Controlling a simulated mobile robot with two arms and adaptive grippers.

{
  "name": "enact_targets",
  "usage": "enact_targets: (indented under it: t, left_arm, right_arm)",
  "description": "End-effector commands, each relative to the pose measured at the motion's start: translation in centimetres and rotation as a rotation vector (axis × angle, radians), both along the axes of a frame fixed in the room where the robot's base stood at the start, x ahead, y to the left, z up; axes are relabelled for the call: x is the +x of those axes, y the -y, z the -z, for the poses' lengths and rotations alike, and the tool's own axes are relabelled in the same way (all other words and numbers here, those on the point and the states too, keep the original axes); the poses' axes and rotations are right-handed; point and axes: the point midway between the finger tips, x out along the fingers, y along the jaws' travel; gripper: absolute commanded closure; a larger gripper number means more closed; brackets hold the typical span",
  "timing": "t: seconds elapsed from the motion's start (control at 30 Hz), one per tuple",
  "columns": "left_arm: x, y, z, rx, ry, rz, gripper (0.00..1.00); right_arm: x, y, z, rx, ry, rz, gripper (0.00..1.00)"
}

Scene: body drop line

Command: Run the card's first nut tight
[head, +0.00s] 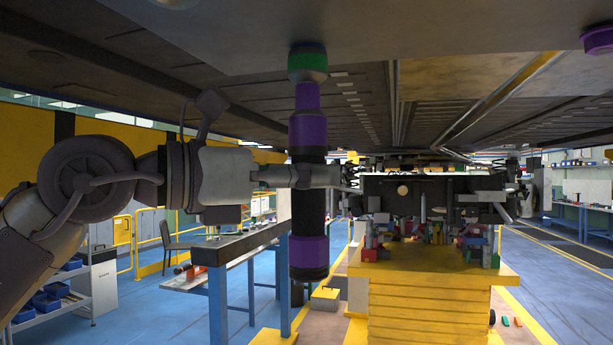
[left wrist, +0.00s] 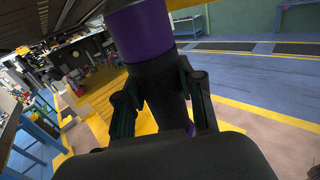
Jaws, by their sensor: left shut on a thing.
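An upright purple and black nutrunner (head: 308,130) stands in the middle of the head view. My left gripper (head: 316,176) comes in from the left and is shut around its black middle. In the left wrist view both fingers (left wrist: 162,98) clasp the black part of the tool (left wrist: 150,78), with purple above. A green-ringed fitting (head: 307,66) with a dark top sits on the underside of the car body (head: 230,30). The tool's narrow upper end meets it in the picture; I cannot tell whether the nut is seated. My right gripper and the card are not visible.
A purple fitting (head: 598,38) hangs under the body at the far right. A yellow stepped stand (head: 430,310) carries a cluttered assembly behind the tool. A blue-legged workbench (head: 218,252) stands behind at left. Blue floor lies open at right.

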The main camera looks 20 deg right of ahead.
Motion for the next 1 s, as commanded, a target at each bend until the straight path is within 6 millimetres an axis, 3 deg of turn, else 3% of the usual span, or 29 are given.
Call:
enact_targets:
  t: [0.03, 0.4, 1.0]
  left_arm:
    - [-0.1, -0.2, -0.7, -0.015, 0.006, -0.001, 1.0]
    - [-0.1, -0.2, -0.5, -0.015, 0.006, -0.001, 1.0]
    - [-0.1, -0.1, 2.9, -0.007, 0.003, 0.0, 1.0]
  right_arm:
    - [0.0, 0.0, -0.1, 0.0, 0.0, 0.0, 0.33]
    - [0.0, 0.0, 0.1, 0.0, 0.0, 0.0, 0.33]
    - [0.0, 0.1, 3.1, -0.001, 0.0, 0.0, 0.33]
